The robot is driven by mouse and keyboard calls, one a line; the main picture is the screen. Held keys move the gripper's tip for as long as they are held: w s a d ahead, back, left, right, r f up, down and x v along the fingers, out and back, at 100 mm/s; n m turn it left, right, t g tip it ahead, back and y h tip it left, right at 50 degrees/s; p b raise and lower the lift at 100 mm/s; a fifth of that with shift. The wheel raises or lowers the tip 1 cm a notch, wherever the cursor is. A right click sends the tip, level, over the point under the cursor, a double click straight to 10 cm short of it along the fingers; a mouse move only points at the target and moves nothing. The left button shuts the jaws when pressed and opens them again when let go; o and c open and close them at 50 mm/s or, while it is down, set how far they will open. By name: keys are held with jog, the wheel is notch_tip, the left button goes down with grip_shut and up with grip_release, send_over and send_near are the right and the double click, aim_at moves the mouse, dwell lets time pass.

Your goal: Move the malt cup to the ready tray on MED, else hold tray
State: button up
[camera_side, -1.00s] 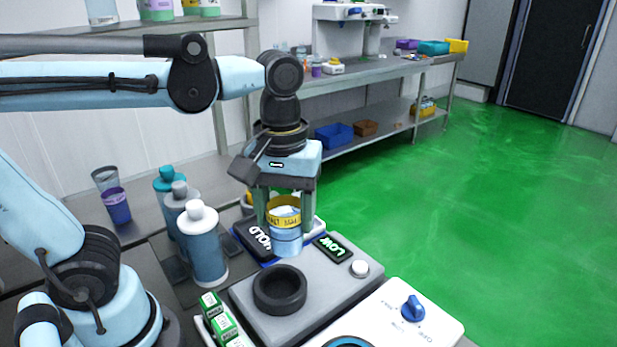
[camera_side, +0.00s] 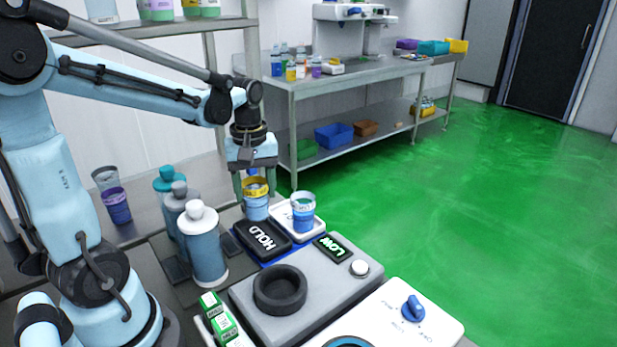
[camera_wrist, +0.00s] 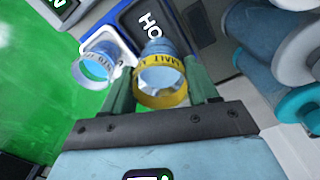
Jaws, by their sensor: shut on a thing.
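The malt cup (camera_side: 257,205) is blue with a yellow band lettered MALT; the band also shows in the wrist view (camera_wrist: 160,98). My gripper (camera_side: 256,178) is shut on it, one finger on each side. The cup is upright, near the far end of the black hold tray (camera_side: 263,238) lettered HOLD; I cannot tell if it touches anything below. The white tray (camera_side: 283,213) beside it bears another blue cup (camera_side: 303,214) with a white band.
A grey station with a black ring (camera_side: 280,289) stands in front. Several pump bottles (camera_side: 205,245) stand left of the trays. A white unit with a blue knob (camera_side: 412,309) is at the front right.

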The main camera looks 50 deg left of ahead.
jog(key=shift+w+a+f, duration=0.1)
jog(key=shift+a+f, duration=0.35)
jog(key=shift+f, duration=0.5)
jog(key=shift+a+f, duration=0.45)
jog(key=shift+f, duration=0.45)
jog(key=shift+w+a+f, duration=0.1)
jog(key=shift+a+f, duration=0.35)
jog(key=shift+f, duration=0.5)
jog(key=shift+f, duration=0.15)
jog(key=o, duration=1.3)
